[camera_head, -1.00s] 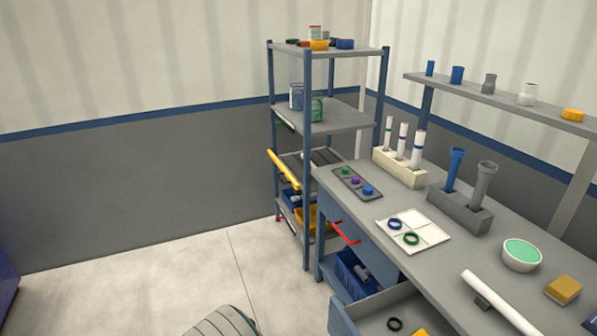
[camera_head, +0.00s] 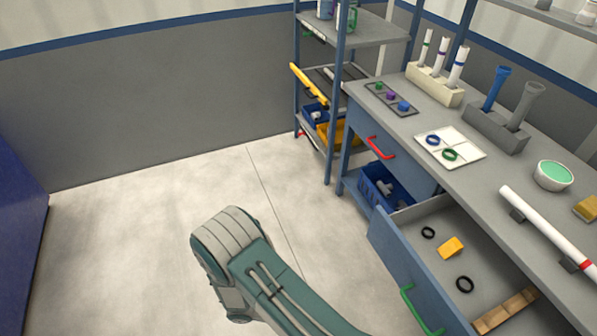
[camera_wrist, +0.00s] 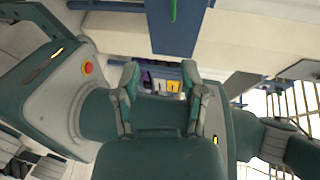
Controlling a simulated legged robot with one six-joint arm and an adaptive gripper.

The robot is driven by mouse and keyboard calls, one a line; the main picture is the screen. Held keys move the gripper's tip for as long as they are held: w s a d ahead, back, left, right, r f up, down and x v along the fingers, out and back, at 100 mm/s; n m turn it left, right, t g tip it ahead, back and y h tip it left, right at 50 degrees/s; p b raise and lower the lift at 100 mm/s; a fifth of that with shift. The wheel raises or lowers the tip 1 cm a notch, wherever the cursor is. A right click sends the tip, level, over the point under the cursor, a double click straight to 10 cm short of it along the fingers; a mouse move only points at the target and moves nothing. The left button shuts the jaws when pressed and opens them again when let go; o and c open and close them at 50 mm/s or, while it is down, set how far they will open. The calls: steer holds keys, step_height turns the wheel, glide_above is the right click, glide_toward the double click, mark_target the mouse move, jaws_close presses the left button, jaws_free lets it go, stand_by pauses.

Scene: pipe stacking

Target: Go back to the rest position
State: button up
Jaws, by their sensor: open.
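My gripper (camera_wrist: 161,80) shows in the wrist view with its two fingers spread apart. Nothing is between the fingertips, so it is open and empty. Behind it in the wrist view lie parts of my own body. In the head view, a green and grey link of my arm rises from the bottom edge over bare floor, left of the workbench (camera_head: 410,125). The gripper itself is outside the head view.
The open drawer (camera_head: 395,260) with a green handle (camera_head: 420,310) juts out right of my arm. It holds black rings and a yellow block (camera_head: 451,247). A white pipe (camera_head: 545,220) lies on the bench. A shelf rack (camera_head: 340,90) stands behind. The left floor is clear.

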steer(key=w+d+r+m+g+y, duration=0.15)
steer(key=r+m+y, duration=0.35)
steer(key=r+m, duration=0.6)
steer(key=w+d+r+m+g+y, duration=0.1)
steer(key=w+d+r+m+y, duration=0.3)
steer(key=r+m, duration=0.7)
steer(key=s+d+r+m+t+y, duration=0.3)
steer(key=s+r+m+t, duration=0.1)
steer(key=r+m, duration=0.3)
steer(key=s+d+r+m+t+y, duration=0.2)
steer(key=s+r+m+t+y, duration=0.2)
steer(key=r, duration=0.7)
steer(key=s+m, duration=0.2)
steer(key=m, duration=0.1)
steer(key=shift+d+r+m, duration=0.4)
stand_by(0.5)
